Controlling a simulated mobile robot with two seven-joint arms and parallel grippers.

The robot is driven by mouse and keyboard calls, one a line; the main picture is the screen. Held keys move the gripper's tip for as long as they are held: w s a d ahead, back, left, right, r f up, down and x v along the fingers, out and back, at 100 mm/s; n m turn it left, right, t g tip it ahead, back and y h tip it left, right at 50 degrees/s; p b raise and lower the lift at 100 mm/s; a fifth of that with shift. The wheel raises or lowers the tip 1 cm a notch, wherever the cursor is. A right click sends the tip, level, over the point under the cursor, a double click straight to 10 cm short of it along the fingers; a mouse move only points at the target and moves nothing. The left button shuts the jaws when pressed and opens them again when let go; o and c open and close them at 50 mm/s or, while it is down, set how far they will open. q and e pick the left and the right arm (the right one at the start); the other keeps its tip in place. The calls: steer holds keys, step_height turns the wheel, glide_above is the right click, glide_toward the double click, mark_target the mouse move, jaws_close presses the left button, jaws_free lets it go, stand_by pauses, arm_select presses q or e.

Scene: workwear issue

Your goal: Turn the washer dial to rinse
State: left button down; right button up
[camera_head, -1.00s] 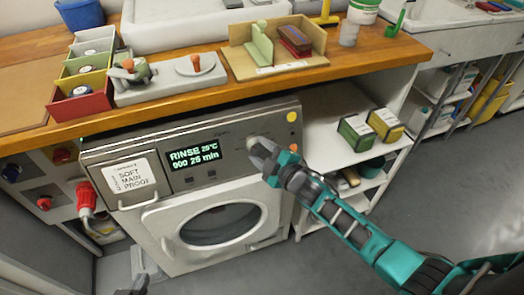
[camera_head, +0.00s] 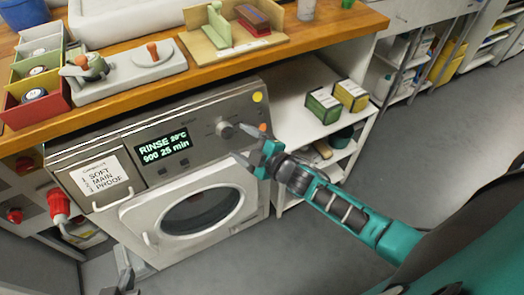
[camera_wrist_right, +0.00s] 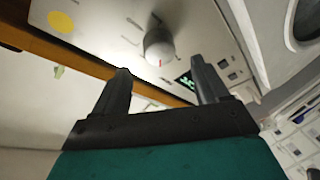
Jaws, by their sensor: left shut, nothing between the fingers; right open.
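The washer (camera_head: 100,150) stands under the wooden counter. Its display (camera_head: 163,146) reads "RINSE 20°C 900 25 min". The round dial (camera_head: 224,129) is on the panel right of the display. My right gripper (camera_head: 248,146) is open, just off the panel, below and right of the dial. In the right wrist view the dial (camera_wrist_right: 159,46) has a small red mark and stands beyond the gap between the open fingers (camera_wrist_right: 160,85), not touched. My left gripper (camera_head: 118,287) shows only partly at the bottom edge, shut and empty, in front of the washer.
A drawer with a "SOFT MAIN PROOF" label (camera_head: 100,178) is on the washer's left. Red plugs (camera_head: 58,203) hang further left. A shelf (camera_head: 290,112) with green and yellow boxes stands right of the washer. The floor (camera_head: 420,130) at right is clear.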

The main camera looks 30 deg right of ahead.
steer(key=v, duration=0.7)
steer(key=shift+s, duration=0.35)
steer(key=shift+d+r, duration=0.1)
steer(key=shift+d, duration=0.05)
steer(key=s+a+f+m+g+h, duration=0.1)
steer(key=s+f+m+g, duration=0.1)
steer(key=s+m, duration=0.3)
steer(key=s+a+f+m+g+h, duration=0.2)
steer(key=s+m, duration=0.4)
steer(key=shift+s+f+m+g, duration=0.3)
